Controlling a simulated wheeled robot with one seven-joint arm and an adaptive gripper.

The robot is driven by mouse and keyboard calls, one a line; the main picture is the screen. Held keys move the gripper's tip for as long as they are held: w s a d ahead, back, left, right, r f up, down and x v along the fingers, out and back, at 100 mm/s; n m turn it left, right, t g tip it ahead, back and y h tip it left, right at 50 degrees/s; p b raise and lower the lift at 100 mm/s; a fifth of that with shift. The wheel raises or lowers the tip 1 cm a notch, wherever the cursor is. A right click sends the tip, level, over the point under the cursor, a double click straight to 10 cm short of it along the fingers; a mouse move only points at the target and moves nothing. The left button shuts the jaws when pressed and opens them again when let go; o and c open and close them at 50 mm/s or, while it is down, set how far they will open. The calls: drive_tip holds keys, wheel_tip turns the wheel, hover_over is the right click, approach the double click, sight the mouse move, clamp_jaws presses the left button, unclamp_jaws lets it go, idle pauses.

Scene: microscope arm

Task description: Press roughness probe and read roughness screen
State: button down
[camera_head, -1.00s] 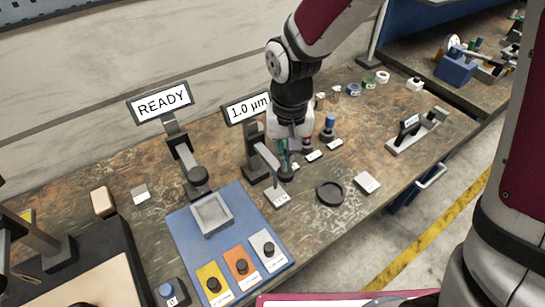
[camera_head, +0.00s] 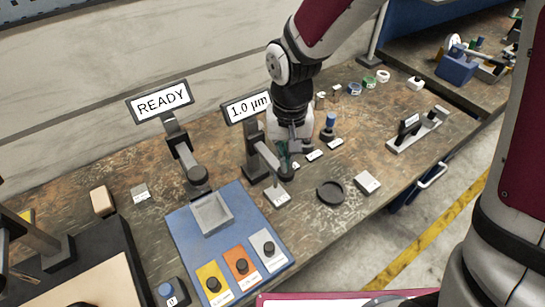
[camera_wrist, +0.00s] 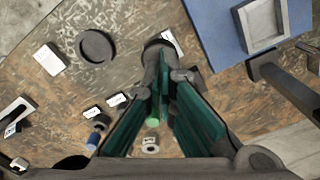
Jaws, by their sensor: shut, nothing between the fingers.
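The roughness probe stand (camera_head: 255,150) is dark grey. Its arm slopes down to a round dark probe head (camera_head: 287,174) above a small light labelled block (camera_head: 278,198). The roughness screen (camera_head: 246,106) on top reads "1.0 µm"; my arm is close to its right edge. My gripper (camera_head: 284,160) is shut and empty, with its green fingers pointing down just behind and above the probe head. In the wrist view the shut fingertips (camera_wrist: 163,58) are beside the dark round head (camera_wrist: 157,46), which they partly cover. I cannot tell whether they touch it.
A second stand's screen (camera_head: 160,102) reads "READY". A blue mat (camera_head: 190,235) with a grey tray (camera_head: 211,213) and coloured sample cards lies at front left. A black ring (camera_head: 330,193) and white block (camera_head: 367,182) lie right of the probe. A blue-topped piece (camera_head: 329,128) stands behind.

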sight(286, 176)
idle(0.5)
drive_tip(key=shift+f+b, duration=1.75)
drive_tip(key=shift+f, duration=1.7)
drive_tip(key=shift+r, duration=0.1)
drive_tip(key=shift+r+p, duration=2.25)
drive_tip(key=shift+r, duration=1.3)
wheel_tip(286, 176, up, 12)
